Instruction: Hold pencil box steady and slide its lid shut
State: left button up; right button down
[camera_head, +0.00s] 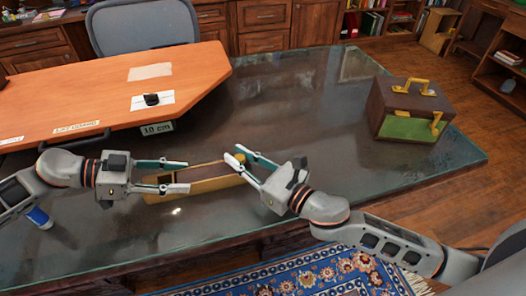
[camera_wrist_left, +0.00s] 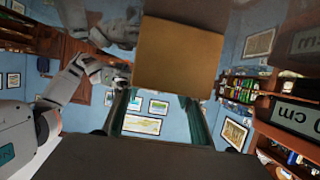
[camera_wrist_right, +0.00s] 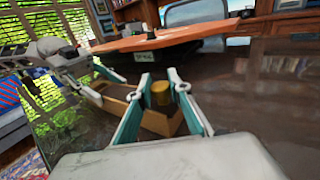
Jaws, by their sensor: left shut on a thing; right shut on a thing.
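The pencil box (camera_head: 208,185) is a long light-wood box lying on the glass-topped desk, with a dark brown lid (camera_head: 208,171) along its top. A round gold knob (camera_head: 240,158) is at its right end; it also shows in the right wrist view (camera_wrist_right: 160,92). My left gripper (camera_head: 188,176) comes from the left, its fingers on either side of the box's left part. A tan face of the box (camera_wrist_left: 178,55) fills the top of the left wrist view. My right gripper (camera_head: 234,154) is shut on the knob.
An orange-wood raised desktop (camera_head: 100,90) with a "10 cm" label (camera_head: 158,129) stands behind the box. A brown case with gold handles (camera_head: 408,105) is at the right. Bare glass (camera_head: 300,110) lies between. The desk's front edge is close.

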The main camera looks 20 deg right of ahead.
pick_arm(q)
jog(key=shift+s+d, duration=0.1)
pick_arm(e)
jog(key=shift+s+a, duration=0.1)
jog(key=shift+a, duration=0.4)
jog(key=c, duration=1.8)
grip_release()
jog(key=shift+d, duration=0.1)
jog(key=shift+s+d, duration=0.2)
jog(key=shift+s, duration=0.05)
jog(key=v, duration=1.1)
jog(key=shift+s, duration=0.15)
